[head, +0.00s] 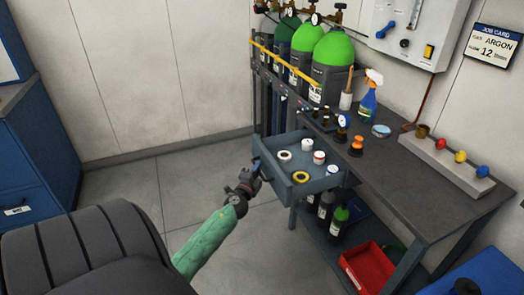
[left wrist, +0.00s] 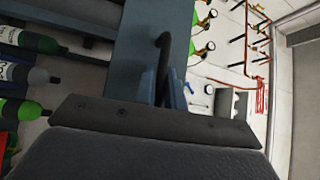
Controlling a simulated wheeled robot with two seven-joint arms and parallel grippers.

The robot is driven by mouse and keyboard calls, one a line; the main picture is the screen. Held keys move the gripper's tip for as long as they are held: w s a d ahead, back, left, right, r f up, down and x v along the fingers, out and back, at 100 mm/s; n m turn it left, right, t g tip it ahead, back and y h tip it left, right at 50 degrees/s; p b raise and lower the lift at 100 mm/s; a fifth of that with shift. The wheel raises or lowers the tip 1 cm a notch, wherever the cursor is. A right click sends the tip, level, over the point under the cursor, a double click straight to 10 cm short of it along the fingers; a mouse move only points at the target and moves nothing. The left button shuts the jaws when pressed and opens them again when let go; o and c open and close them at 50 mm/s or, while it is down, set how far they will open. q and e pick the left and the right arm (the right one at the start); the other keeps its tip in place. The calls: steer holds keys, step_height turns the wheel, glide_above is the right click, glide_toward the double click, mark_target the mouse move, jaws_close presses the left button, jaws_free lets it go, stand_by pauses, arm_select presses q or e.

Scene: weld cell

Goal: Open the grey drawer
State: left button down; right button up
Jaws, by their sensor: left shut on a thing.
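The grey drawer (head: 312,182) stands pulled out from under the dark workbench in the head view. Rolls of tape and small jars lie inside it. My left gripper (head: 254,172) is at the drawer's front, shut on its handle. In the left wrist view the drawer front (left wrist: 135,60) is a blue-grey panel, and the dark handle (left wrist: 163,60) runs between the fingers of my left gripper (left wrist: 170,95). My right gripper is not in view.
The workbench (head: 400,175) carries a spray bottle (head: 368,95), small bottles and a rack with coloured knobs (head: 446,165). Gas cylinders (head: 330,60) stand behind. A red bin (head: 368,268) and bottles are on the lower shelf. Floor left of the drawer is clear.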

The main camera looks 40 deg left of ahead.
arm_select(q)
steer(key=c, duration=1.5)
jaws_free()
steer(key=shift+s+f, duration=0.1)
